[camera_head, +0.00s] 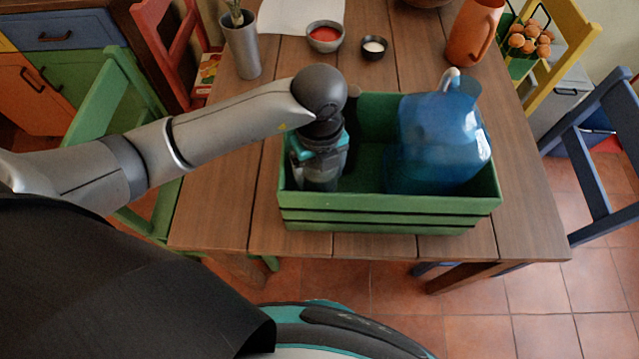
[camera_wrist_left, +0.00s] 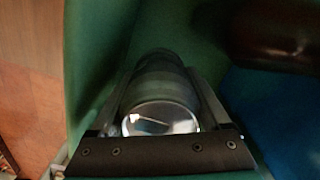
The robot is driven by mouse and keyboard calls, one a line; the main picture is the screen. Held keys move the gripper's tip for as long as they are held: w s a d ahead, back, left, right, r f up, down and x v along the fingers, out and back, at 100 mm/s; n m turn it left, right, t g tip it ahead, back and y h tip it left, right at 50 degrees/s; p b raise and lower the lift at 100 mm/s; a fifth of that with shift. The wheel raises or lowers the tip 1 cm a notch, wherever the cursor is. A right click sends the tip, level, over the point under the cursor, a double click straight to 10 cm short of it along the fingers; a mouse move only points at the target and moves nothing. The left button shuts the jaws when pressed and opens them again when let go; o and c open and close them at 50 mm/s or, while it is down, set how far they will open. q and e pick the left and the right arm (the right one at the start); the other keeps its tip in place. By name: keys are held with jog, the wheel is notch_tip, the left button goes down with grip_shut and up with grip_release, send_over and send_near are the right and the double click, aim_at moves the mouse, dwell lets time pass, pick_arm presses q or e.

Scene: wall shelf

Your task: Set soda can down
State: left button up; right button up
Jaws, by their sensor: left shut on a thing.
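The soda can (camera_wrist_left: 162,118) shows in the left wrist view as a dark cylinder with a shiny round end, between the two fingers of my left gripper (camera_wrist_left: 163,92). The gripper is shut on it. In the head view my left gripper (camera_head: 319,178) points down inside the left part of the green crate (camera_head: 390,215). The can cannot be made out there, behind the gripper and the crate's front wall. Whether the can touches the crate floor cannot be told. My right gripper is in neither view.
A large blue jug (camera_head: 437,145) fills the crate's right part. A dark object (camera_wrist_left: 270,35) lies beyond the can in the wrist view. The wooden table (camera_head: 220,215) also carries a grey vase (camera_head: 242,50), a red-filled bowl (camera_head: 325,37), a small dark bowl (camera_head: 374,47) and an orange pitcher (camera_head: 473,35).

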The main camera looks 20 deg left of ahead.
aim_at(320, 184)
pick_arm(q)
jog(key=shift+f+b, duration=0.5)
jog(key=shift+f, duration=1.65)
jog(key=shift+f, duration=0.1)
jog(key=o, duration=1.1)
jog(key=shift+o, duration=0.2)
jog(key=shift+r, duration=0.4)
notch_tip(320, 184, up, 12)
jog(key=p, duration=0.2)
jog(key=shift+f+p, duration=0.25)
jog(key=shift+p, duration=0.15)
